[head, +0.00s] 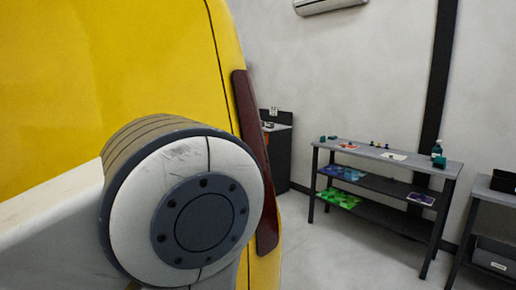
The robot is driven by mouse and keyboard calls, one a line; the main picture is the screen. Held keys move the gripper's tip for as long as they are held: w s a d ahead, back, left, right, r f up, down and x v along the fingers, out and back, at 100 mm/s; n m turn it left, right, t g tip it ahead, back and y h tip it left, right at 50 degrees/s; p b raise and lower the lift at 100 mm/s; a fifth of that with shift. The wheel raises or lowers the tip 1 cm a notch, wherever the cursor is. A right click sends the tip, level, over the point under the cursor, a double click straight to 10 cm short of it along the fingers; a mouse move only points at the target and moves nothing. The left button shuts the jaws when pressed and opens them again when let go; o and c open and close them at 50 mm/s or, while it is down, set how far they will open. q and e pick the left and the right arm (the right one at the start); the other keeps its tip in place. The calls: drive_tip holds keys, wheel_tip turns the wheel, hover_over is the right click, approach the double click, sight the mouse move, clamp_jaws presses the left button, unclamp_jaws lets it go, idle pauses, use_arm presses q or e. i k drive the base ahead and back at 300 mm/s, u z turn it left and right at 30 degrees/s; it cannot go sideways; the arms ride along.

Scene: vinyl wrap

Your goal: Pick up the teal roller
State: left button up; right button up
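A grey-topped shelf table stands to the right, across the room. Small teal items (327,138) lie at the left end of its top. Another small teal item (439,161) lies near the right end, in front of a teal bottle (437,147). They are too small to tell which one is the roller. Neither of my grippers is in view. A large white and grey arm joint, which looks like mine, fills the lower left.
A yellow vehicle (120,60) with a dark red light (256,160) stands close on the left. The shelf table (455,168) holds coloured sheets (341,172) on its shelves. A dark cabinet (277,165) stands behind; another shelf (491,190) is at the right edge. The floor (340,250) between is clear.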

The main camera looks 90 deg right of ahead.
sight(442, 160)
drive_tip(key=z, duration=4.65)
drive_tip(key=k, duration=1.4)
drive_tip(key=u, duration=0.55)
drive_tip(key=i, duration=2.35)
drive_tip(key=u, duration=0.15)
drive_tip(key=i, duration=2)
drive_tip(key=u, duration=0.05)
